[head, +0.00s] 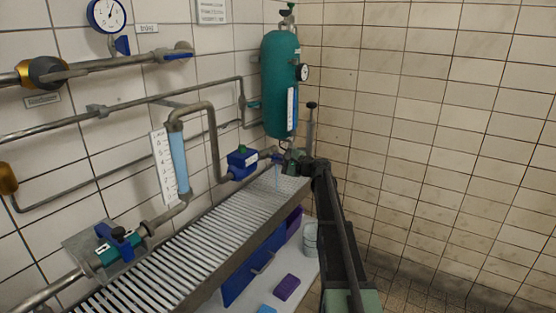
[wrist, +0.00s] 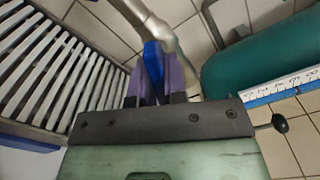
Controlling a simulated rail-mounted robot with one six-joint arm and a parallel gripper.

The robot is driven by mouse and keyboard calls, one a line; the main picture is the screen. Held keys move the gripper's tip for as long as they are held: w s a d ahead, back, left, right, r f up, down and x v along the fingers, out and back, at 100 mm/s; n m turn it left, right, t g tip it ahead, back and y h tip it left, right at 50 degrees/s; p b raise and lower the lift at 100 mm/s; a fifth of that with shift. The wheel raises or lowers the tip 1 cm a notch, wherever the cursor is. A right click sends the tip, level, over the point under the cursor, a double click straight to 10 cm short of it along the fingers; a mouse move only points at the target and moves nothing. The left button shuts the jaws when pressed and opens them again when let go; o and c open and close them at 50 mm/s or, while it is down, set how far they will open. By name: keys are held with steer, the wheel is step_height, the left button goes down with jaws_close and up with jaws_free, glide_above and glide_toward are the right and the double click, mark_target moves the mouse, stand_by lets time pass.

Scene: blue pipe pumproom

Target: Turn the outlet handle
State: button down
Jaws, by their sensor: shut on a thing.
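The blue outlet handle (wrist: 152,56) sits at the end of a grey pipe in the wrist view. My gripper (wrist: 156,75) has its two purple fingers shut on the handle, one finger on each side. The lower part of the handle is hidden between the fingers. In the head view, my gripper (head: 283,158) is at the pipe's end past the blue box valve, above the far end of the slatted rack. The handle shows there only as a small blue patch, too small to judge its angle.
A green tank (head: 281,85) with a gauge hangs just above my gripper. The slatted metal rack (head: 190,245) runs below the pipes. A blue box valve (head: 242,163) is close on the left. Tiled wall (head: 440,120) stands to the right, with free room before it.

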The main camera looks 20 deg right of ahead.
steer(key=c, duration=1.2)
jaws_free()
steer(key=shift+o, duration=0.2)
steer(key=v, duration=1)
steer(key=shift+s+d, duration=0.2)
steer(key=shift+s, duration=0.15)
